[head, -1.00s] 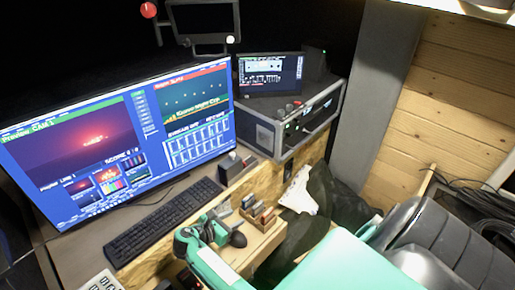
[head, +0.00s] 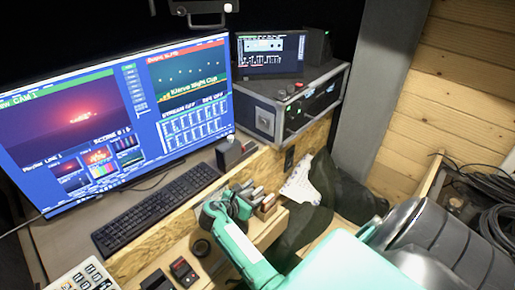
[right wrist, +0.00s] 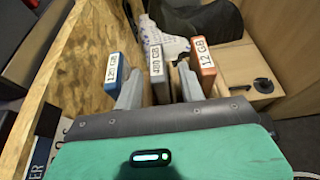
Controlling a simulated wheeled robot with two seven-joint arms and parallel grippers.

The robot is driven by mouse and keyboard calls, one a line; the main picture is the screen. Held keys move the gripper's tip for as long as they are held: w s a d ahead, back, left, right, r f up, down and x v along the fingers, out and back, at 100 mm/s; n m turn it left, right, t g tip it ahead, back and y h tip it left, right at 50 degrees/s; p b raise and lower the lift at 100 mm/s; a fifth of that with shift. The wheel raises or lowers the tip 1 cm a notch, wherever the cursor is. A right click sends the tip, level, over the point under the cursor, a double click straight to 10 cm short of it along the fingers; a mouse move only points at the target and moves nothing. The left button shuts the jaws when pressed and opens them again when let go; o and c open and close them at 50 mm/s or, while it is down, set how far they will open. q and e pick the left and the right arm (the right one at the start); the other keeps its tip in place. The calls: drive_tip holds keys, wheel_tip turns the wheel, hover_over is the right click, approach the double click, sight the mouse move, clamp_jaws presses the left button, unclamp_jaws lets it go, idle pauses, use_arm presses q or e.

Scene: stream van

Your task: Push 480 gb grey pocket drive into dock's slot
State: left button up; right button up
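The grey 480 GB pocket drive (right wrist: 157,66) stands upright in the right wrist view, between the fingers of my right gripper (right wrist: 160,88). The fingers are open, with narrow gaps showing beside the drive. A blue drive labelled 120 GB (right wrist: 112,66) stands to its left and an orange drive labelled 12 GB (right wrist: 203,62) to its right. In the head view my right gripper (head: 244,199) is at the row of drives on a wooden ledge. A dark grey box (head: 229,153) beside the keyboard may be the dock; its slot is not clear. My left gripper is out of view.
The keyboard (head: 156,208) and large monitor (head: 110,120) are to the left. A black equipment case (head: 290,108) stands behind. The rough wooden panel (right wrist: 85,70) rises close left of the drives.

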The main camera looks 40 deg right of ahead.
drive_tip(key=shift+d+f, duration=0.15)
drive_tip(key=shift+d, duration=0.2)
drive_tip(key=shift+c, duration=0.2)
clamp_jaws()
drive_tip(key=shift+r, duration=0.2)
